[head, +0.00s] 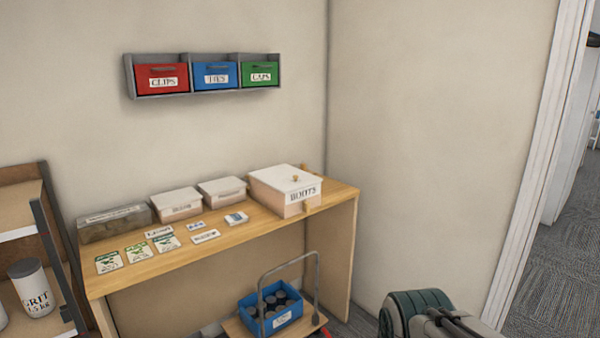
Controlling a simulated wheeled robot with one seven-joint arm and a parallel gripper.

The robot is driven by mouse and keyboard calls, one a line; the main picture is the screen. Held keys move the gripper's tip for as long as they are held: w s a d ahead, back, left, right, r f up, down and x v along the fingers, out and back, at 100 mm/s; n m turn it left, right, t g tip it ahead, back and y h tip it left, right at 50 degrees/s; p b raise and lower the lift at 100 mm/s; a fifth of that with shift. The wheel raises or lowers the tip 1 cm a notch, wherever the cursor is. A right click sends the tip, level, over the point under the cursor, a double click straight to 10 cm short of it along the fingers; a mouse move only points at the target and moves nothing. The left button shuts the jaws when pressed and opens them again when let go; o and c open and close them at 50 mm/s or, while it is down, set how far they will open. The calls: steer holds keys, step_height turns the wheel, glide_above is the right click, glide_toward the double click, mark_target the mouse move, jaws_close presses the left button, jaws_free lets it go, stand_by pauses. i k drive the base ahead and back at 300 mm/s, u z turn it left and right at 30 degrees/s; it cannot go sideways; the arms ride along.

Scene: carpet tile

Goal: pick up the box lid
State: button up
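Two smaller lidded white boxes, one on the left (177,205) and one nearer the "BOOTS" box (222,190), stand along the wall. Part of my arm shows at the bottom right, well apart from the table. My gripper is not in view.
A grey box (114,224) and several cards lie on the table's left and middle. A wall rack (200,92) hangs above. A cart with a blue crate (284,318) stands in front below. A shelf (22,230) is at left, and a doorway is at far right.

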mark_target(284, 178)
steer(key=z, duration=0.65)
steer(key=i, duration=2.85)
steer(key=u, duration=0.95)
